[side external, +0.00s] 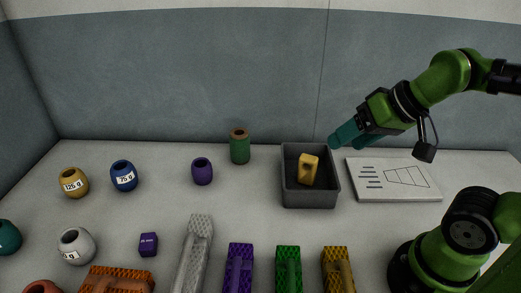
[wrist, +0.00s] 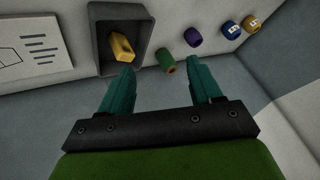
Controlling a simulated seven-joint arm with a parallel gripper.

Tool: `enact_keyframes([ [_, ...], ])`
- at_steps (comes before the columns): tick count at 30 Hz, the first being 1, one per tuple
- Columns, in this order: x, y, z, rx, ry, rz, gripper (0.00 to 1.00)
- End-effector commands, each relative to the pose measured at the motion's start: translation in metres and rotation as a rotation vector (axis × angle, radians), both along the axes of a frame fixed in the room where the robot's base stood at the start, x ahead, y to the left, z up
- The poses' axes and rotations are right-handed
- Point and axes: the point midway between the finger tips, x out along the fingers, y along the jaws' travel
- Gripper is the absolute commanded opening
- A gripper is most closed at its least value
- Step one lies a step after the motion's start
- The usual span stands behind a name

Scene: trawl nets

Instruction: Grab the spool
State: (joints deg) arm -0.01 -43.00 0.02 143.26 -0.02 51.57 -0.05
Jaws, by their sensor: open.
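What looks like the spool is a green upright cylinder (side external: 240,148) with a brown top, standing at the back of the table left of the grey bin. In the wrist view the green spool (wrist: 166,62) shows beyond and between my fingertips, lying clear of both. My gripper (side external: 350,138) has teal fingers and is raised above the table, right of the spool and near the bin's right side. The fingers also show in the wrist view (wrist: 164,70), spread apart with nothing between them.
A grey bin (side external: 311,201) holds a yellow block (side external: 308,169). A white board (side external: 393,180) lies right of it. A small purple pot (side external: 202,171), a blue weight (side external: 124,176) and a yellow weight (side external: 73,183) stand left. Several netting-like pieces lie along the front. The back wall is close behind the spool.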

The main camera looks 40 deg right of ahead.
Motion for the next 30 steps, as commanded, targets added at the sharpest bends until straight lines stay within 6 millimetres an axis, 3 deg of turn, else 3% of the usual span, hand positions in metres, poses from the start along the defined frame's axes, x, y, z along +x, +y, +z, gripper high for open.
enact_keyframes([
  [9, 0.000, 0.000, 0.000, 0.001, 0.000, -0.001, 0.66],
  [15, 0.000, 0.000, 0.000, 0.001, 0.000, -0.001, 0.96],
  [26, 0.002, 0.003, -0.007, 0.002, 0.031, 0.012, 0.96],
  [30, 0.021, 0.006, -0.016, 0.004, 0.109, 0.032, 0.96],
])
